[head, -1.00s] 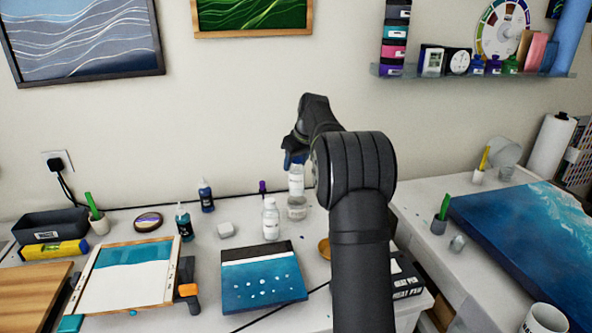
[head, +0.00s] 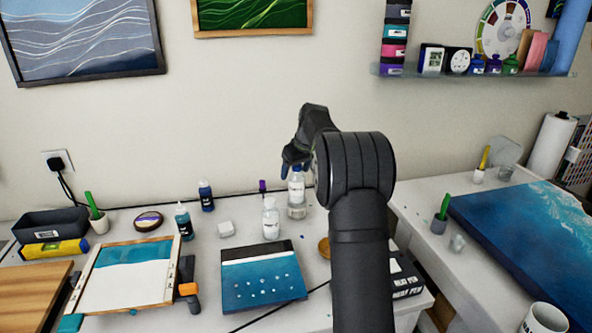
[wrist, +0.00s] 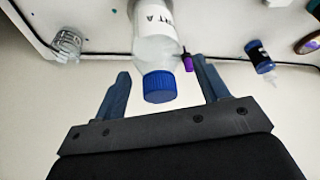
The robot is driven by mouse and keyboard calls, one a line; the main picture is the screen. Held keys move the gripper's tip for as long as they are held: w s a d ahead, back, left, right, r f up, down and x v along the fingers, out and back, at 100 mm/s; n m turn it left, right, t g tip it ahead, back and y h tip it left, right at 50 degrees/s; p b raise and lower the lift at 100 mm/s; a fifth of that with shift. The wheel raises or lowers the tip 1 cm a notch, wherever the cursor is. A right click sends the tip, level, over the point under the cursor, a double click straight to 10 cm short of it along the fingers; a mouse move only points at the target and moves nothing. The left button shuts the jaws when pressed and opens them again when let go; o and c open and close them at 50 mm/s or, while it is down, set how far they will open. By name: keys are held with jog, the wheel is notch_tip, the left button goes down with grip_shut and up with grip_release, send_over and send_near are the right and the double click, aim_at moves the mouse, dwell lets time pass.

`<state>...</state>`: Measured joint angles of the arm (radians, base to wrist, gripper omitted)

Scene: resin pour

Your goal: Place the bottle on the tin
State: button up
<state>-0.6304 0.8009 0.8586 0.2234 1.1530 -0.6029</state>
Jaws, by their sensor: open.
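The bottle (head: 297,187) is clear, with a white label and a blue cap. In the head view it is upright and appears to rest on the short silvery tin (head: 297,212), though the contact is too small to see clearly. In the wrist view the bottle (wrist: 155,45) shows cap toward me, between and a little beyond the fingertips of my gripper (wrist: 162,82). There are gaps on both sides of the cap, and the fingers are apart. In the head view my gripper (head: 291,163) is at cap height, partly hidden by my arm. The tin does not show in the wrist view.
A white-capped bottle (head: 270,218) stands in front of the tin. A purple-capped item (head: 262,187) and dark blue bottles (head: 206,196) stand left. A blue painted panel (head: 262,280) lies in front. The wall is close behind.

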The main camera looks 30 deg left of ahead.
jog(key=v, duration=1.2)
jog(key=x, duration=1.2)
jog(key=shift+f, duration=0.3)
notch_tip(320, 180, up, 3)
jog(key=shift+r, duration=0.8)
